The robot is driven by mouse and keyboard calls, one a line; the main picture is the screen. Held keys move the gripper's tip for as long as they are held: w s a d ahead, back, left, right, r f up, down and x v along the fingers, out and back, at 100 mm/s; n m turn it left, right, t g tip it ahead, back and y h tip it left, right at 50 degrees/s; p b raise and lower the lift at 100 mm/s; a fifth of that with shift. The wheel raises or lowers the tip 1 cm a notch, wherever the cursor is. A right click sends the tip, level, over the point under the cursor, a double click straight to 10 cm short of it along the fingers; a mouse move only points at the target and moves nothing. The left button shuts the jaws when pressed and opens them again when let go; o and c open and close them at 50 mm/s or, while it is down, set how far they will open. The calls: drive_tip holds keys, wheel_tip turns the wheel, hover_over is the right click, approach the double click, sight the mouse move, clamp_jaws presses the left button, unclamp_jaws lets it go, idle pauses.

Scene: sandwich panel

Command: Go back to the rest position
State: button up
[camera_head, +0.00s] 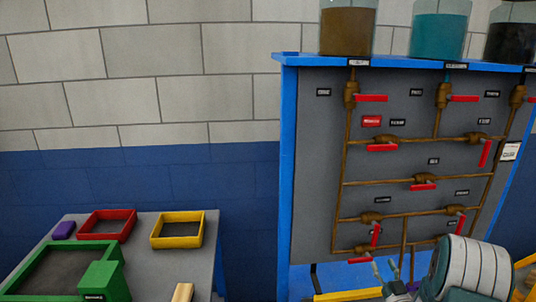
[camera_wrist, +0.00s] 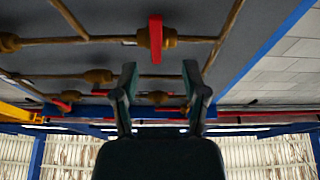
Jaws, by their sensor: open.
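My gripper (camera_head: 391,280) shows at the bottom right of the head view, in front of the lower part of the pipe panel (camera_head: 310,150). In the wrist view my gripper (camera_wrist: 160,85) has its two fingers spread apart, with nothing held between them. The wrist view looks upside down. A valve with a red handle (camera_wrist: 156,38) shows beyond the fingertips there, apart from them as far as I can tell. The rest position itself is not marked in either view.
The panel has brown pipes and several red valve handles (camera_head: 423,187). Jars, one brown (camera_head: 347,32) and one teal (camera_head: 438,36), stand on top. A table at left holds green (camera_head: 60,248), red (camera_head: 107,225) and yellow (camera_head: 178,229) trays. A purple block (camera_head: 64,230) lies there too.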

drive_tip(key=w+a+r+g+h, duration=0.2)
drive_tip(key=a+r+g, duration=0.2)
drive_tip(key=r, duration=0.4)
drive_tip(key=s+a+r+g+h, duration=0.1)
drive_tip(key=s+a+r+g, duration=0.3)
drive_tip(key=s+a+r, duration=0.25)
drive_tip(key=s+a+r+g+y, duration=0.1)
drive_tip(key=s+a+g, duration=0.2)
drive_tip(key=s, duration=1)
drive_tip(key=s+a+r+m+g+y, duration=0.1)
drive_tip(key=s+a+g, duration=0.3)
drive_tip(key=s+a, duration=0.4)
drive_tip(key=s, duration=0.5)
drive_tip(key=shift+s+a+r+g, duration=0.15)
drive_tip(key=shift+a+r+g, duration=0.1)
drive_tip(key=shift+g, duration=0.05)
